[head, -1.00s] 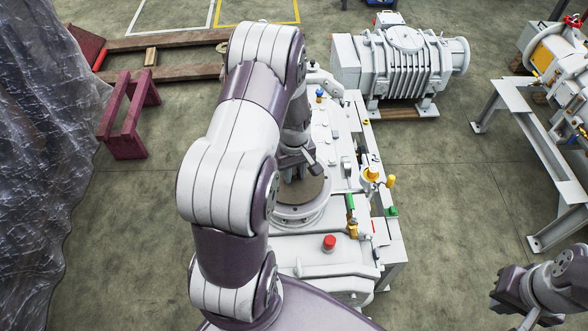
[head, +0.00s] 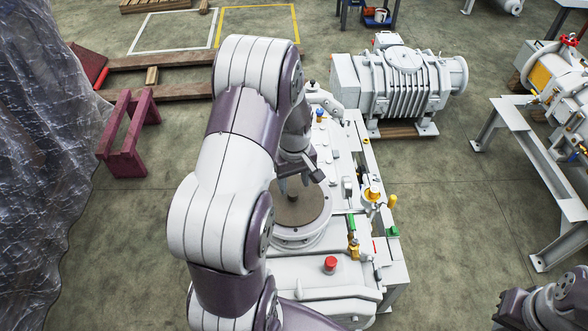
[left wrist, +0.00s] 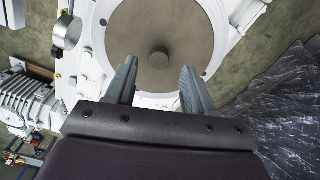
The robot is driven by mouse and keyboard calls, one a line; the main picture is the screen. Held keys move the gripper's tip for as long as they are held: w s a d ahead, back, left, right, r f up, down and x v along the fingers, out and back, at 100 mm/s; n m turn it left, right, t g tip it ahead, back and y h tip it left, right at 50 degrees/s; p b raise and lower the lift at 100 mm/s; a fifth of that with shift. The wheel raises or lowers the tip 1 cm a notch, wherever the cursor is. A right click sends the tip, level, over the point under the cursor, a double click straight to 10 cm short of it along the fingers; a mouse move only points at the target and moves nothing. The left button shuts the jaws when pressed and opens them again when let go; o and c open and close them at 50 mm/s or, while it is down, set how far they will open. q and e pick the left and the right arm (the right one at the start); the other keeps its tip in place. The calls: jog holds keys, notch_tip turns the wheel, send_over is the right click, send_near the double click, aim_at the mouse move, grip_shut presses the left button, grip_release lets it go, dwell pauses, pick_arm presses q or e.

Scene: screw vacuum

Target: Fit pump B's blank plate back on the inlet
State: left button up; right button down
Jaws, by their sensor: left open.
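The blank plate (head: 306,212) is a round brown-grey disc with a small central knob (left wrist: 158,58). It lies flat on the round white inlet flange (head: 300,240) of the white pump and looks about centred there, with the flange rim around it in the left wrist view. I cannot tell whether it is fully seated. My left gripper (head: 300,178) is open and empty above the plate, clear of the knob. Its two fingers (left wrist: 158,82) stand on the near side of the knob, apart from it. At the bottom right only part of my right arm shows; its fingers are not visible.
A red button (head: 330,264), a yellow-capped fitting (head: 371,194) and green-handled valves (head: 392,231) stand on the pump near the inlet. A ribbed white blower (head: 405,80) is behind. Plastic sheeting (head: 50,150) hangs at left. A grey steel frame (head: 530,170) stands right.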

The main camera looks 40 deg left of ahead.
aim_at(294, 195)
pick_arm(q)
notch_tip(294, 195, up, 7)
jog(key=b, duration=0.2)
jog(key=s+d+m+t, duration=0.1)
jog(key=s+d+m, duration=0.4)
jog(key=d+m, duration=0.15)
jog(key=s+d+m, duration=0.5)
jog(key=d, duration=0.3)
jog(key=f+b, duration=0.2)
jog(key=f, duration=0.1)
jog(key=f+b, duration=0.2)
jog(key=shift+w+a+f, duration=0.2)
jog(key=shift+w, duration=0.2)
jog(key=shift+c, duration=0.3)
